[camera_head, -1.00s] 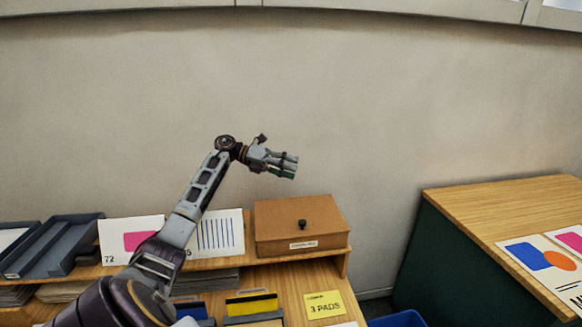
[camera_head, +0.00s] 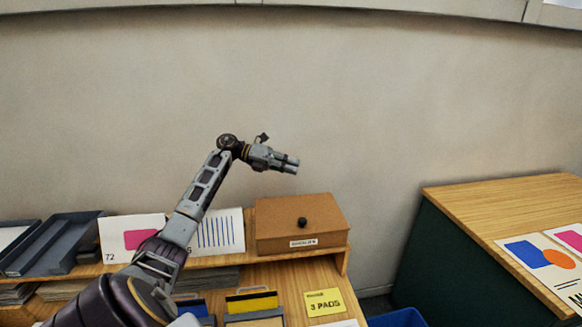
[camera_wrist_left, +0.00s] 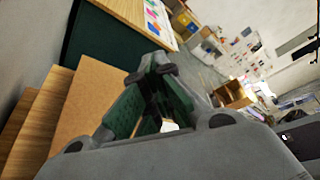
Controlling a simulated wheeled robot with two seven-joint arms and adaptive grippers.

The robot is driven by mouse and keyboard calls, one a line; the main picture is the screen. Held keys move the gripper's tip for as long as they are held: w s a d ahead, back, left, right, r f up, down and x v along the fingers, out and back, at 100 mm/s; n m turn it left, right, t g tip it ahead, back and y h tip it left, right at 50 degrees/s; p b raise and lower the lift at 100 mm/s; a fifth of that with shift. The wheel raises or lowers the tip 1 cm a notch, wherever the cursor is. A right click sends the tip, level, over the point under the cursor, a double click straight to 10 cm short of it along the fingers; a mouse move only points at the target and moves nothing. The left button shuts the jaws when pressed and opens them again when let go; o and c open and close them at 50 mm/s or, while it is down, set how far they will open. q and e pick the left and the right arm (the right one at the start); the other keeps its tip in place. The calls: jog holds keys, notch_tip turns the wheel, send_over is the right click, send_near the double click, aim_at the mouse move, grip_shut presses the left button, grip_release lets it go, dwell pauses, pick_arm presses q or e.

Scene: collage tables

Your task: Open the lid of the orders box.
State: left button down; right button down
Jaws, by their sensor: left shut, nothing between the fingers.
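The orders box (camera_head: 282,224) is a brown box with a dark round knob (camera_head: 302,222) on its lid and a small white label on its front. It stands on the right end of the wooden shelf, and its lid is down. My left gripper (camera_head: 297,165) is in the air above the box, apart from it, with its fingers shut and empty. In the left wrist view the shut green fingers (camera_wrist_left: 155,75) show in front of a plain brown surface (camera_wrist_left: 85,115), which looks like the box lid. My right gripper is not in view.
A side table (camera_head: 480,197) with coloured prints stands at the right, beyond a gap. A blue bin (camera_head: 398,318) is on the floor. A yellow note (camera_head: 324,302) lies below the shelf. Grey trays (camera_head: 55,243) and cards stand left of the box. The wall is close behind.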

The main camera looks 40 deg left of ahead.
pick_arm(q)
jog(key=c, duration=1.3)
grip_release()
jog(key=shift+o, duration=0.2)
jog(key=v, duration=1.2)
